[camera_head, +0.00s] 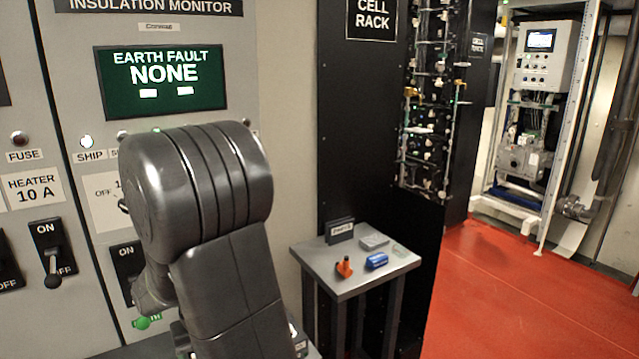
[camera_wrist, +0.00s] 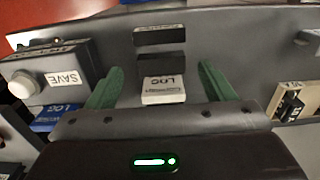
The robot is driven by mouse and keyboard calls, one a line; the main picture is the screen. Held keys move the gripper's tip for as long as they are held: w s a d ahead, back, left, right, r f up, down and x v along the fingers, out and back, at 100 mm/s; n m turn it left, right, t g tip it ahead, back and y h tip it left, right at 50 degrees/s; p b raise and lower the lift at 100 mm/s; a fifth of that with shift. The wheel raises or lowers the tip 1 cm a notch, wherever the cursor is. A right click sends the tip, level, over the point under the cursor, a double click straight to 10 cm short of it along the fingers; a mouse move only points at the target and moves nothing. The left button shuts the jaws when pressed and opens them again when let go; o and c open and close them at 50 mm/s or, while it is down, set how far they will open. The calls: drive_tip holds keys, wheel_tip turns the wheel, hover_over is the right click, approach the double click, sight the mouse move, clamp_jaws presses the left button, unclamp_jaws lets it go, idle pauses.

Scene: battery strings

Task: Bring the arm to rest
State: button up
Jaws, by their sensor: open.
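My arm (camera_head: 215,220) stands bent in front of the grey switch panel in the head view and hides part of it. My gripper (camera_wrist: 161,70) shows in the wrist view with two green fingers spread wide apart. It is open, with nothing visibly held. A small white block marked LOG (camera_wrist: 163,97) shows between the fingers, without visible contact; its depth is hard to tell. In the head view the gripper is mostly hidden behind my arm.
The panel has a heater switch (camera_head: 52,255) and an earth fault display (camera_head: 160,78) reading NONE. A small grey table (camera_head: 335,285) holds an orange item (camera_head: 344,267) and a blue item (camera_head: 377,261). A SAVE button box (camera_wrist: 65,80) is left in the wrist view. Red floor (camera_head: 510,300) is clear at right.

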wheel_tip(320, 180, down, 4)
drive_tip(key=shift+f, duration=0.25)
drive_tip(key=shift+r, duration=1.15)
drive_tip(key=shift+s+d, duration=0.1)
